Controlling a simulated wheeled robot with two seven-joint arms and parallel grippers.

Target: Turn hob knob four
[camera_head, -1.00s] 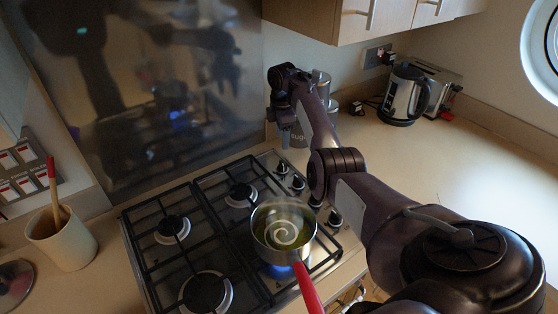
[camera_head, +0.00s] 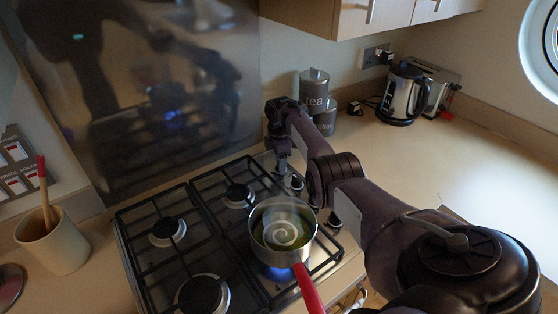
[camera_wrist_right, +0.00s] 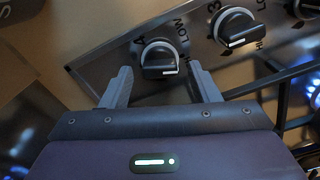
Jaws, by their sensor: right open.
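Hob knob four (camera_wrist_right: 160,58) is a black round knob with a pale pointer bar, with a 4 and LOW printed near it. In the right wrist view it sits between the fingertips of my right gripper (camera_wrist_right: 160,76), which is open with one finger on each side. I cannot tell whether the fingers touch it. In the head view my right gripper (camera_head: 281,160) is low over the far end of the knob row and mostly covers that knob. Knob three (camera_wrist_right: 235,26) is just to its right in the wrist view. My left gripper is not in view.
A pan (camera_head: 283,232) of swirling liquid with a red handle stands over a lit burner on the gas hob (camera_head: 150,268). Canisters (camera_head: 314,88) stand behind my gripper, and a kettle (camera_head: 403,95) farther right. A utensil pot (camera_head: 55,243) is at left.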

